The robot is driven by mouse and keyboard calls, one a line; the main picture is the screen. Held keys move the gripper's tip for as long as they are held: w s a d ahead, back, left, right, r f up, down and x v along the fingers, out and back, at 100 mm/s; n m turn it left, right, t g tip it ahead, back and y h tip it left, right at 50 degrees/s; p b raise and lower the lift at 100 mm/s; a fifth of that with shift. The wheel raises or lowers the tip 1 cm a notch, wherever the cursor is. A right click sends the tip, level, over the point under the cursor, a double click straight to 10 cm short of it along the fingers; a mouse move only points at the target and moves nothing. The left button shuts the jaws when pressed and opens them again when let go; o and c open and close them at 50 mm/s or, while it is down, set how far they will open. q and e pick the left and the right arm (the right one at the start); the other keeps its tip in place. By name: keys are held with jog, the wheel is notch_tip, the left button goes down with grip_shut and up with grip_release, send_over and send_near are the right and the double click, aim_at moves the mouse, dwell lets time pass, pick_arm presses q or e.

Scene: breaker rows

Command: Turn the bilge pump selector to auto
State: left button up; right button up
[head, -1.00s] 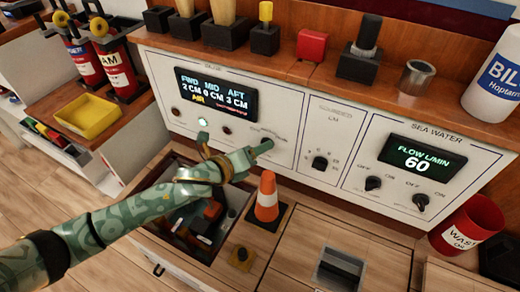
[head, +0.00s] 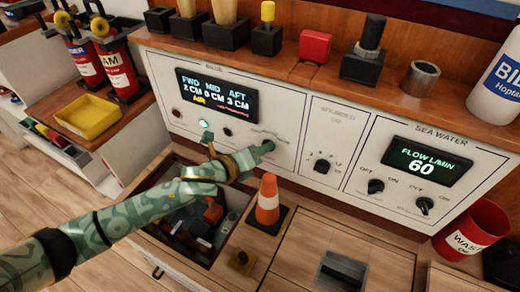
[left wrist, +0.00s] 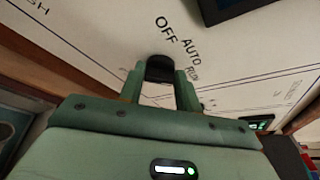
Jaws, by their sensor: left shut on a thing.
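The bilge pump selector is a small black knob (left wrist: 160,68) on the white panel, seen in the left wrist view with OFF, AUTO and RUN lettered around it. My left gripper (left wrist: 161,82) has one green finger on each side of the knob and is shut on it. Which label the knob points to cannot be told, as the fingers cover much of it. In the head view my left gripper (head: 264,148) is against the bilge panel (head: 285,110) and hides the selector. My right gripper is in neither view.
An orange cone (head: 268,200) stands just below my left gripper, beside an open drawer (head: 190,225) of parts. Other knobs (head: 322,166) and a sea water display (head: 427,161) are to the right.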

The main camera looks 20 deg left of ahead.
pick_arm(q)
jog(key=shift+a+f+n+t+h, duration=0.15)
jog(key=shift+n+t+h, duration=0.25)
jog(key=shift+n, duration=0.8)
jog(key=shift+f+n+t+h, duration=0.2)
jog(key=shift+n+h, duration=0.35)
jog(key=shift+n, duration=0.65)
jog(key=shift+a+f+n+t+h, duration=0.15)
jog(key=shift+n+t+h, duration=0.25)
jog(key=shift+n, duration=0.8)
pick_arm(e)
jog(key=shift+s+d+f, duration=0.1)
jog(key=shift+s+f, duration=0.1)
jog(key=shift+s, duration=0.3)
pick_arm(q)
jog(key=shift+d, duration=0.1)
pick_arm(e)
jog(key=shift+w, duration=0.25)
pick_arm(q)
jog(key=o, duration=1)
jog(key=shift+c, duration=0.2)
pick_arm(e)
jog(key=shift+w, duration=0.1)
